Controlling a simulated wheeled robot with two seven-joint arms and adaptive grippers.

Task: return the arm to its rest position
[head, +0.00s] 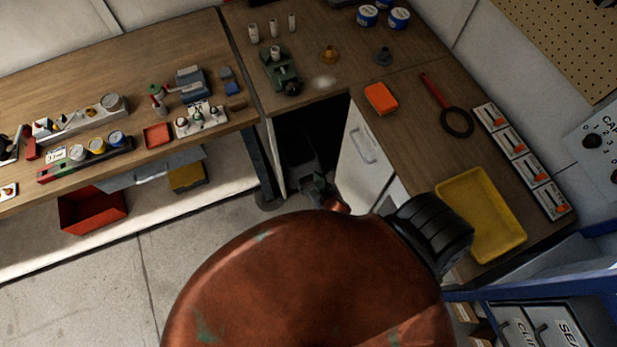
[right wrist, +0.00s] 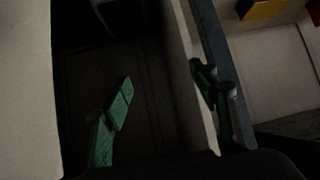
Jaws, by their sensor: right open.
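My right gripper (head: 316,186) is low in front of the dark open cupboard (head: 318,122) under the corner bench, partly hidden by my large copper-red arm. In the right wrist view its green fingers stand wide apart with nothing between them (right wrist: 165,100). The left finger shows against the dark floor of the cupboard, the right one against a pale panel edge and a blue-grey bench leg. I cannot tell how close they are to these. My left gripper is not in view.
The white cupboard door (head: 361,160) stands right of the opening. A yellow tray (head: 481,213), orange block (head: 380,98) and black ring with red handle (head: 443,104) lie on the right bench. A red bin (head: 92,210) sits under the left bench. The floor at lower left is clear.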

